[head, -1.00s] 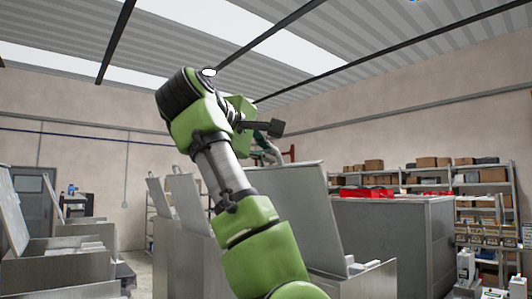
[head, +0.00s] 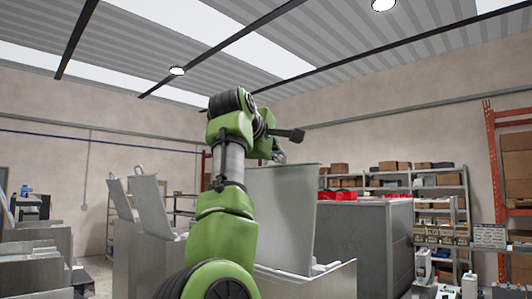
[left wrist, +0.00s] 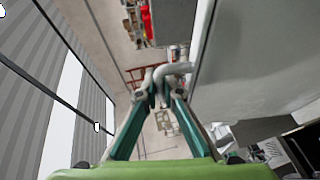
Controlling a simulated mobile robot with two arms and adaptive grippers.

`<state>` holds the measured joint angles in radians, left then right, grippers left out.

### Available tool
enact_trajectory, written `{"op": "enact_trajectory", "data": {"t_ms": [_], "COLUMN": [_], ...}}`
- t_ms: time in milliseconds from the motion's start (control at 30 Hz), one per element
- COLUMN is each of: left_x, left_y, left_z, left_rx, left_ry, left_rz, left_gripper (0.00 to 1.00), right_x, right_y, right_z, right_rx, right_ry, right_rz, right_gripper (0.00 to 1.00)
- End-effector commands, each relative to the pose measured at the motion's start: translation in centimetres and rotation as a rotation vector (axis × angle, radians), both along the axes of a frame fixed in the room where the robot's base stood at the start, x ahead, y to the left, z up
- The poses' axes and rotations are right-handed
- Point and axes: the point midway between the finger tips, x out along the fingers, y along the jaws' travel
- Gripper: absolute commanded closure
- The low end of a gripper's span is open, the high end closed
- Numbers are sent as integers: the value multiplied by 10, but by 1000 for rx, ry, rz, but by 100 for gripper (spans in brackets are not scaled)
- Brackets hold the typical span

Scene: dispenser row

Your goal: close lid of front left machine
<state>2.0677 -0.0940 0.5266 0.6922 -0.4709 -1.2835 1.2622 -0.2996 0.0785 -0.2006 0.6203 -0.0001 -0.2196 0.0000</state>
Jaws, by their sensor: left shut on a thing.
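The front machine (head: 335,280) is a grey metal box with its lid (head: 285,220) raised, standing nearly upright. My left gripper (head: 279,157) is at the top edge of this lid, partly hidden behind my own wrist in the head view. In the left wrist view, the teal fingers (left wrist: 160,92) close together on the pale curved lid handle (left wrist: 176,69). The lid's flat grey face (left wrist: 250,60) fills the right of that view. My right gripper is in neither view.
Other machines with raised lids (head: 150,205) stand to the left. A large grey cabinet (head: 365,240) with red items (head: 338,196) on top is behind on the right. Shelves with boxes (head: 435,180) line the back wall.

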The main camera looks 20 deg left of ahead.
Motion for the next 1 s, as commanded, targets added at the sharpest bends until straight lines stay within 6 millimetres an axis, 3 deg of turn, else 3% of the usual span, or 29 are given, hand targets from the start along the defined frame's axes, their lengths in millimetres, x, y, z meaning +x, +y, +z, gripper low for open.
{"op": "enact_trajectory", "data": {"t_ms": [200,667,700,1000], "left_x": [11,13,13,12], "left_y": [-5,-6,-6,-5], "left_z": [-3,-5,-5,-4], "left_rx": [0,-1,-1,0], "left_ry": [3,6,6,3], "left_rz": [-2,-3,-3,-1], "left_gripper": [100,100,85,85], "right_x": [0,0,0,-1], "right_y": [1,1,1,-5], "right_z": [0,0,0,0], "right_rx": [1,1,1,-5], "right_ry": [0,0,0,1], "right_rz": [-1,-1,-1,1], "right_gripper": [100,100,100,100]}}
